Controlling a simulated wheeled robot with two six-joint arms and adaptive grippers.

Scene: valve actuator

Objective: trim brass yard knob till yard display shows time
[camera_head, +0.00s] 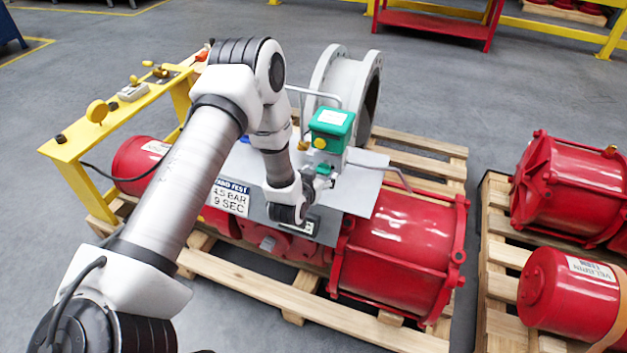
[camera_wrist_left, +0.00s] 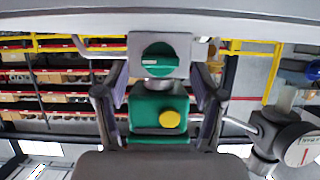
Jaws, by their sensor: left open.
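A green box (camera_head: 332,121) with a pale label or screen, too small to read, stands on a grey unit above a metal plate. A yellow, brass-like knob (camera_head: 320,142) sits on its front; it shows as a yellow disc in the left wrist view (camera_wrist_left: 170,118). Below it in the head view is a small green knob (camera_head: 324,169), larger in the wrist view (camera_wrist_left: 159,60). My left gripper (camera_head: 318,182) is open, close to the green knob; in the wrist view its fingers (camera_wrist_left: 160,100) flank the green unit without visible contact. My right gripper is not in view.
The grey plate (camera_head: 368,172) carries a test sign (camera_head: 231,196) and lies over red cylinders (camera_head: 400,250) on a wooden pallet. A bent metal lever (camera_head: 383,172) juts right. A yellow stand (camera_head: 80,148) with a round yellow knob (camera_head: 97,111) is left. Another loaded pallet is right.

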